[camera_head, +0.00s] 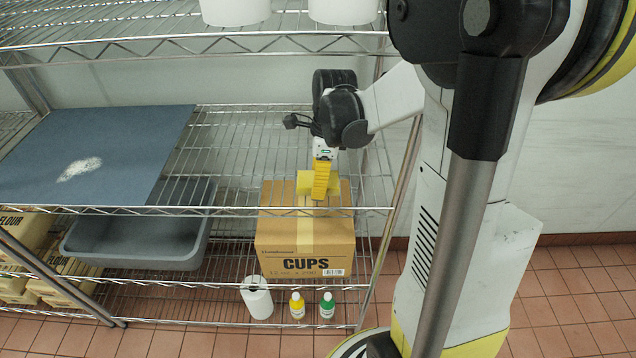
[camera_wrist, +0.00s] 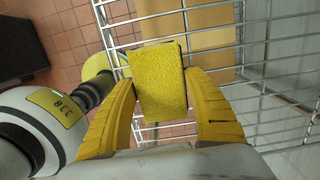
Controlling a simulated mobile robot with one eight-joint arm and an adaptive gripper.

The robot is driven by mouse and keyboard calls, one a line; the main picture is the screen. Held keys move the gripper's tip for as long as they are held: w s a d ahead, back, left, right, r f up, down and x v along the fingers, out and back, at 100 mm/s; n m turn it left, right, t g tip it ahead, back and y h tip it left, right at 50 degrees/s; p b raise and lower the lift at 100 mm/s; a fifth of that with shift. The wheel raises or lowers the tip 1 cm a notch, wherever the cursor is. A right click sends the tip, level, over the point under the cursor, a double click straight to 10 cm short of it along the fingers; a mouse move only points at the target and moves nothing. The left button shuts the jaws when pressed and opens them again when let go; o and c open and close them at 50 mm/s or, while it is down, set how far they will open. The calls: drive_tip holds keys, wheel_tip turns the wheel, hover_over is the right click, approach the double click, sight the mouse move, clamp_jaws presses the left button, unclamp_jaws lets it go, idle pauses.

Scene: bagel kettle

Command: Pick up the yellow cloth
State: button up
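The yellow cloth (camera_wrist: 158,82) is a small, textured yellow piece, in the wrist view between the two yellow fingers of my gripper (camera_wrist: 160,77). Both fingertips appear to press against its sides, so my gripper looks shut on it. In the head view, the cloth (camera_head: 304,183) shows beside my gripper's pointing-down fingers (camera_head: 320,182), partly hidden behind them. It is at the middle wire shelf (camera_head: 230,150), above the cups box. I cannot tell whether it touches the wires.
A blue board (camera_head: 110,145) with a white patch covers the shelf's left part. Below are a grey tub (camera_head: 135,255), the cups box (camera_head: 290,240), a white roll (camera_head: 257,300) and yellow (camera_head: 297,306) and green (camera_head: 327,306) bottles. The upper wire shelf (camera_head: 150,45) and right post (camera_head: 392,215) are close to my arm.

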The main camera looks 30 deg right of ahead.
drive_tip(key=shift+c, duration=1.3)
drive_tip(key=shift+r, duration=0.15)
drive_tip(key=shift+r, duration=0.3)
wheel_tip(320, 180, up, 3)
drive_tip(key=shift+r+p, duration=0.1)
drive_tip(key=shift+p, duration=0.85)
drive_tip(key=s+a+p, duration=0.2)
drive_tip(key=s+a, duration=0.8)
drive_tip(key=s, duration=0.5)
drive_tip(key=shift+f+p, duration=0.3)
drive_tip(key=shift+p, duration=0.05)
